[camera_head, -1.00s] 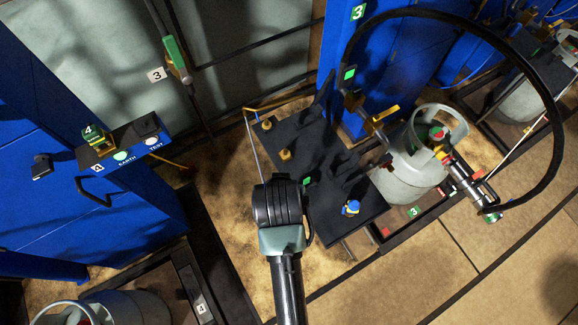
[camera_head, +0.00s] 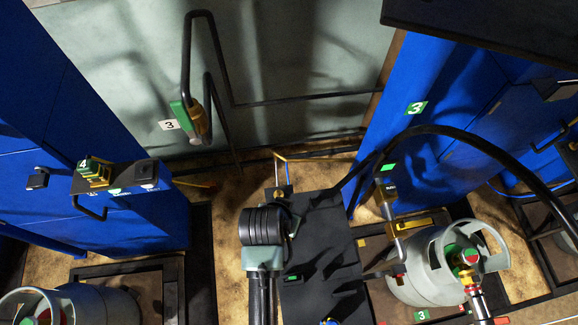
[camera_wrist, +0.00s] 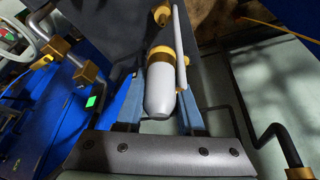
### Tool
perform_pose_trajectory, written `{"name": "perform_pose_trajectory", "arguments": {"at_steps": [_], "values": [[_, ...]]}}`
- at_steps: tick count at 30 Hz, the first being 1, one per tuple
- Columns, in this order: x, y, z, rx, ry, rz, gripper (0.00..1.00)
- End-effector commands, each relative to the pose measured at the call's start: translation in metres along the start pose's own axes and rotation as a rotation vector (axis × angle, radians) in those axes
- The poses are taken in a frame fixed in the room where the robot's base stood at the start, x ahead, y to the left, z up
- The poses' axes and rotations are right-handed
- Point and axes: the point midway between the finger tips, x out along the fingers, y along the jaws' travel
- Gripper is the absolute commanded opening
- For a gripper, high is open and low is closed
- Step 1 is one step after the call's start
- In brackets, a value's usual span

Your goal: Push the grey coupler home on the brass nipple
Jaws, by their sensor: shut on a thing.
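In the wrist view the grey coupler (camera_wrist: 160,97), a pale cylinder with a brass collar (camera_wrist: 158,54), lies between the two blue fingers of my gripper (camera_wrist: 163,86), which is shut on it. A brass nipple (camera_wrist: 162,15) shows just beyond the collar on the dark panel (camera_wrist: 105,30), apart from it in the picture. Whether the coupler's far end touches or covers another nipple is hidden. In the head view my wrist hides the fingers and coupler; the dark panel (camera_head: 322,245) lies beside and under it, with a brass fitting (camera_head: 279,194) at its far end.
A thin white rod (camera_wrist: 181,48) runs close along the coupler's right side. A grey gas cylinder (camera_head: 420,275) with a black hose (camera_head: 480,145) stands right of the panel. Blue cabinets (camera_head: 90,130) flank the area. A black bent pipe (camera_wrist: 275,140) is at the right.

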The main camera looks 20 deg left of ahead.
Motion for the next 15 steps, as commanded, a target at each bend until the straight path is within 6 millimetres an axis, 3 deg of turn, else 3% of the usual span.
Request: {"name": "perform_pose_trajectory", "arguments": {"at_steps": [8, 15], "values": [[-0.002, 0.001, -0.002, 0.002, 0.002, 0.000, 0.00], [0.018, 0.000, 0.007, 0.001, 0.000, 0.000, 0.00]]}}
